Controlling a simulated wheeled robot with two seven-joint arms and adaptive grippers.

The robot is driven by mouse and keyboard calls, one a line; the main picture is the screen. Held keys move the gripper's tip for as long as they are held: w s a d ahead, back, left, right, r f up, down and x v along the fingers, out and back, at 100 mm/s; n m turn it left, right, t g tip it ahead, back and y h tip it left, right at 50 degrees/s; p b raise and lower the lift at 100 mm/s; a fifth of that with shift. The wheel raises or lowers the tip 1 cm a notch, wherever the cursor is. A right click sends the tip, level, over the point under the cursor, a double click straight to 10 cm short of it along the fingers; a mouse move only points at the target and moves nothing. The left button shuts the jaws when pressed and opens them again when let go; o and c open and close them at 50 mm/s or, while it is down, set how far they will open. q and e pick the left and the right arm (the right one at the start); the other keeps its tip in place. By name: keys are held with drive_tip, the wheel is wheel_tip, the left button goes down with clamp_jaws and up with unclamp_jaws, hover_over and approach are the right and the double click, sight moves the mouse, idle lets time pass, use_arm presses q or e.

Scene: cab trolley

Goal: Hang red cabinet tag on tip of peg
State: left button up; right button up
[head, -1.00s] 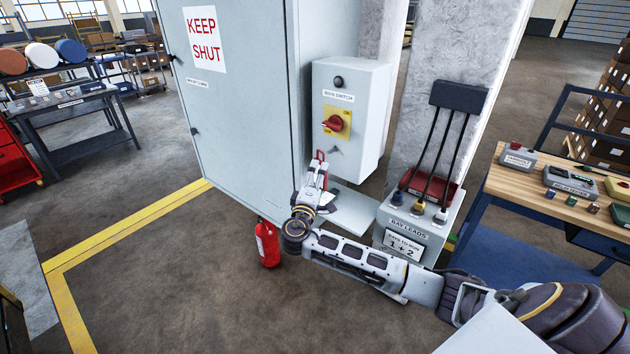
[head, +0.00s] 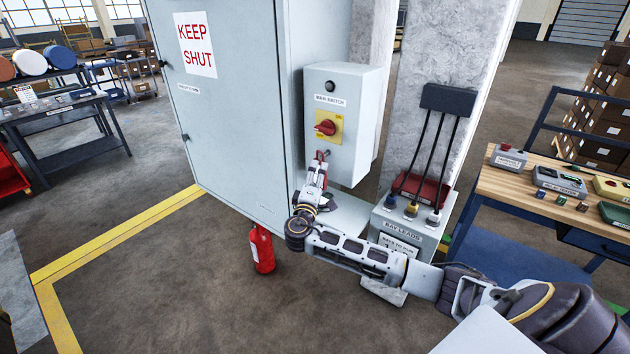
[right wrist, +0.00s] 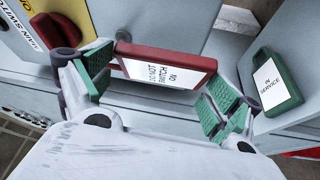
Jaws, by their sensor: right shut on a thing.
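My right gripper (head: 316,172) is shut on the red cabinet tag (right wrist: 190,59), just below the main switch box (head: 346,120). In the right wrist view, the tag reads "DO NOT SWITCH ON" and sits between the green finger pads of the gripper (right wrist: 152,92). In the head view, the tag (head: 319,157) is small, at the fingertips, close to the peg (head: 326,152) under the red switch. My left gripper is out of view.
A green "IN SERVICE" tag (right wrist: 277,85) is right of the gripper in the wrist view. The large cabinet door (head: 225,110) stands left. A bay leads box (head: 410,222) with black cables is right of my arm. A fire extinguisher (head: 262,250) is below.

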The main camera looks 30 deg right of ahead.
drive_tip(key=shift+w+d+f+b, duration=0.25)
drive_tip(key=shift+d+b, duration=0.15)
drive_tip(key=shift+d, duration=0.1)
drive_tip(key=shift+w+d+f+b, duration=0.2)
drive_tip(key=shift+d+b, duration=0.15)
drive_tip(key=shift+d, duration=0.15)
idle(0.5)
drive_tip(key=o, duration=0.7)
drive_tip(key=shift+o, duration=0.2)
drive_tip(key=v, duration=1.2)
